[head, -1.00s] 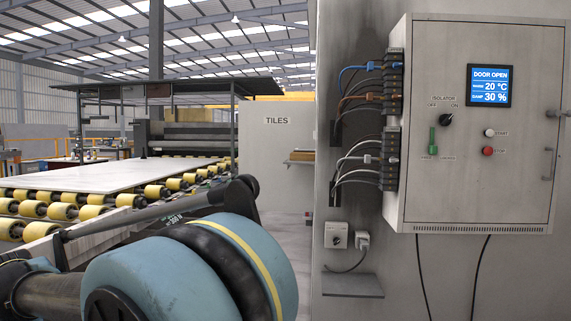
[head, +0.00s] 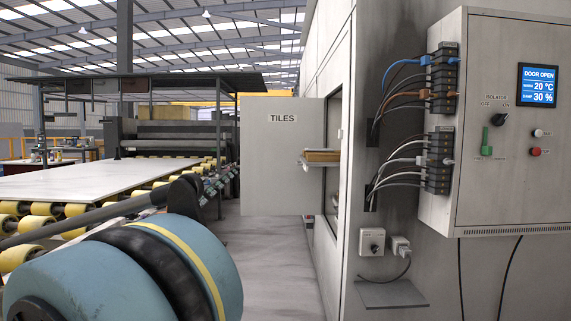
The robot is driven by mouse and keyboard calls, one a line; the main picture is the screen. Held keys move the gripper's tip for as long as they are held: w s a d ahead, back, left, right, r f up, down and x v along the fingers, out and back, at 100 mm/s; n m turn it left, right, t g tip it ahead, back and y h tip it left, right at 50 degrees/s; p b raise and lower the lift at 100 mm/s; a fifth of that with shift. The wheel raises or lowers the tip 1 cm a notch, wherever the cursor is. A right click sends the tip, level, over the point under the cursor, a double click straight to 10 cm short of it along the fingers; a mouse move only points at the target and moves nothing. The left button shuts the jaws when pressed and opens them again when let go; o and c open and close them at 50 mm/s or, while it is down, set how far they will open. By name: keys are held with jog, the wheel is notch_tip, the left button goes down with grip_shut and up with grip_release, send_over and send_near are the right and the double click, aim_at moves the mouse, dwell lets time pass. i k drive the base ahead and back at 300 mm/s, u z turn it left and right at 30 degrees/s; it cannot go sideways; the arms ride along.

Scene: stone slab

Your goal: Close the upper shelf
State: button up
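The cabinet's door, labelled TILES (head: 268,185), stands open beyond the shelf. Lower in the opening, part of something else (head: 334,200) shows, but too little to tell what. My blue and black arm fills the lower left, well short of the shelf. My gripper is not in view.
A control box (head: 505,130) with cables and a DOOR OPEN screen (head: 538,85) is on the near wall at right. A small ledge (head: 392,294) juts out below. A roller conveyor with a slab (head: 85,180) runs at left. Floor (head: 265,260) between is clear.

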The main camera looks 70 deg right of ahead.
aim_at(308, 158)
jog(key=u, duration=0.05)
jog(key=i, duration=0.25)
jog(key=z, duration=2.9)
jog(key=i, duration=1)
jog(key=z, duration=0.1)
jog(key=k, duration=0.35)
jog(key=u, duration=0.3)
